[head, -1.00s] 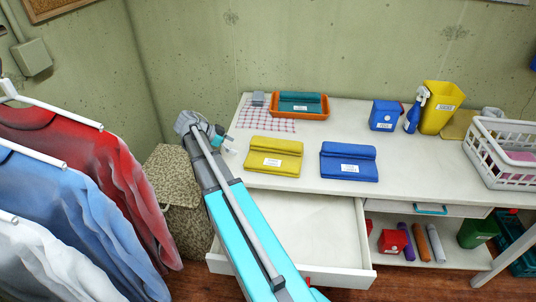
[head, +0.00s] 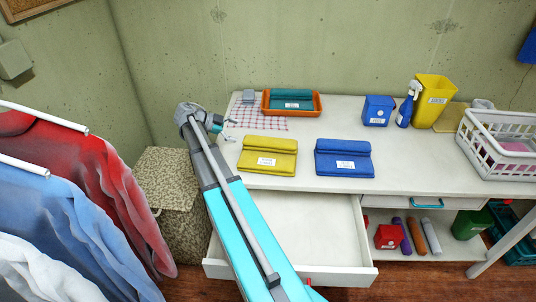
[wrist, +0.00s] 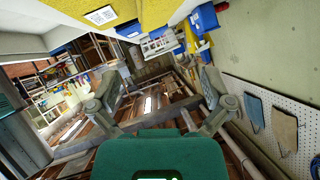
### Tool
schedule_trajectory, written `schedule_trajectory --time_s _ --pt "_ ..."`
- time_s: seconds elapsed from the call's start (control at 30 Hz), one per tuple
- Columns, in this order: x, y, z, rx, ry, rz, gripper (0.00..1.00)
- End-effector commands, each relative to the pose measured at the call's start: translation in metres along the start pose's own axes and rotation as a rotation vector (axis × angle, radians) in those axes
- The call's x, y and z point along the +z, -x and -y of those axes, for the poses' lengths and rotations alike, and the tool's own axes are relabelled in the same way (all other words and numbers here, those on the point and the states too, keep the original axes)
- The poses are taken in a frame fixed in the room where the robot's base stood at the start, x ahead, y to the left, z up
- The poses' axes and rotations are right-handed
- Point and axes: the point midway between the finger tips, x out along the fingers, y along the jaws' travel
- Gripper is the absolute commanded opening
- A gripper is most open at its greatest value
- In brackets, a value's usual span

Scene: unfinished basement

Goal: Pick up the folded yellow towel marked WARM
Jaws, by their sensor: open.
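The folded yellow towel (head: 268,145) lies on the white tabletop, with a white label on its front whose text is too small to read. It also shows at the top left of the wrist view (wrist: 72,32), close to the camera. My gripper (head: 231,131) is just left of the towel and apart from it, over the edge of the checked cloth. In the wrist view my gripper (wrist: 160,88) has its two fingers wide apart with nothing between them.
A folded blue towel (head: 343,152) lies right of the yellow one. An orange tray (head: 316,110) with a teal towel (head: 290,94) sits behind. A blue box (head: 378,107), spray bottle (head: 404,113), yellow bin (head: 432,98) and white basket (head: 495,155) stand right. The drawer (head: 290,273) below is open.

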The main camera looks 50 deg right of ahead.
Motion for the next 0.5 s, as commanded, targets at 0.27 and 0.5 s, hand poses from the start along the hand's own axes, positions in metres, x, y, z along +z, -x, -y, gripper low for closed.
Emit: schedule_trajectory --time_s 0.27,0.5 --pt "0.003 -0.038 -0.003 0.001 0.001 0.0 1.0" --pt "0.003 -0.07 -0.002 0.0 0.001 0.0 1.0"
